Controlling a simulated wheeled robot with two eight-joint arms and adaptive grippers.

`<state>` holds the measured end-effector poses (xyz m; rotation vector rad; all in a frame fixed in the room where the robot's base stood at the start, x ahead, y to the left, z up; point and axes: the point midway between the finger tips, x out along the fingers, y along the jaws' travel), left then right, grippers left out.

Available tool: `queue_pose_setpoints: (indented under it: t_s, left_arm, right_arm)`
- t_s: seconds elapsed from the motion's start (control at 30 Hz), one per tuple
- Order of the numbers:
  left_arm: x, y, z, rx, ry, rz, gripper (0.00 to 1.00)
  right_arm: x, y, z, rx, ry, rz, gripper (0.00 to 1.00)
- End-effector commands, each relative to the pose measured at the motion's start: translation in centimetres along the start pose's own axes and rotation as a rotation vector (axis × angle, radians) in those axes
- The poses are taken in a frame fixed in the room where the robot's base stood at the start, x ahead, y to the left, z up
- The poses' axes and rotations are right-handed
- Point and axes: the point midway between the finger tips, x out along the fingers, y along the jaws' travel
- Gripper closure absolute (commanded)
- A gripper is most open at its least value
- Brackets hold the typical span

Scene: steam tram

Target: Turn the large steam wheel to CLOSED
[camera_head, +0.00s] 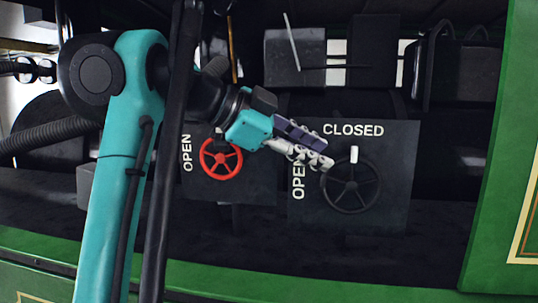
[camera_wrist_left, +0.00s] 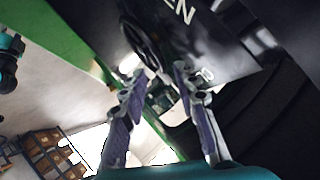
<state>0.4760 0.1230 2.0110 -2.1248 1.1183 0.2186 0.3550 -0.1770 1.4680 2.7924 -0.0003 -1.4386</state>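The large steam wheel (camera_head: 351,188) is black and sits on a dark panel (camera_head: 390,205). Its white marker (camera_head: 354,154) is at the top, just under the word CLOSED (camera_head: 353,130). The word OPEN (camera_head: 298,180) stands upright at the wheel's left. My left gripper (camera_head: 325,162) reaches in from the left, its fingertips by the wheel's upper left rim; I cannot tell whether they touch it. In the left wrist view the fingers (camera_wrist_left: 160,72) are spread with no object held between them, and the wheel (camera_wrist_left: 141,44) shows beyond the left fingertip. My right gripper is not seen.
A smaller red wheel (camera_head: 220,158) with its own OPEN label (camera_head: 187,153) is left of the large wheel, behind my left wrist. Dark machinery boxes (camera_head: 374,48) stand above the panel. A green wall (camera_head: 508,180) edges the right side.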

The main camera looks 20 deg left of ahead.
Motion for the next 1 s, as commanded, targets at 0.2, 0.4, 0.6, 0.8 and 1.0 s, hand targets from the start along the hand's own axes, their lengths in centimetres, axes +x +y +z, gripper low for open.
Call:
queue_pose_setpoints:
  t_s: [0.2,0.4,0.6,0.8,1.0]
  left_arm:
    - [-4.7,1.3,2.1,-0.004,-0.002,-0.004,0.70]
    - [-7.4,2.1,3.1,-0.002,-0.002,-0.001,0.70]
    - [-8.3,2.4,3.5,0.000,0.000,0.000,0.70]
    - [-8.4,2.5,3.5,0.001,0.001,0.001,0.70]
    - [-8.4,2.5,3.5,0.000,0.001,0.001,0.70]
  right_arm:
    - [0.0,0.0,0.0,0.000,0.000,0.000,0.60]
    - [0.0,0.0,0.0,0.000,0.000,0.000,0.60]
    - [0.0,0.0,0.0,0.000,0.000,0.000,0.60]
    - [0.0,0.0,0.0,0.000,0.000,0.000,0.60]
    - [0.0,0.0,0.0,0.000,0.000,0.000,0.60]
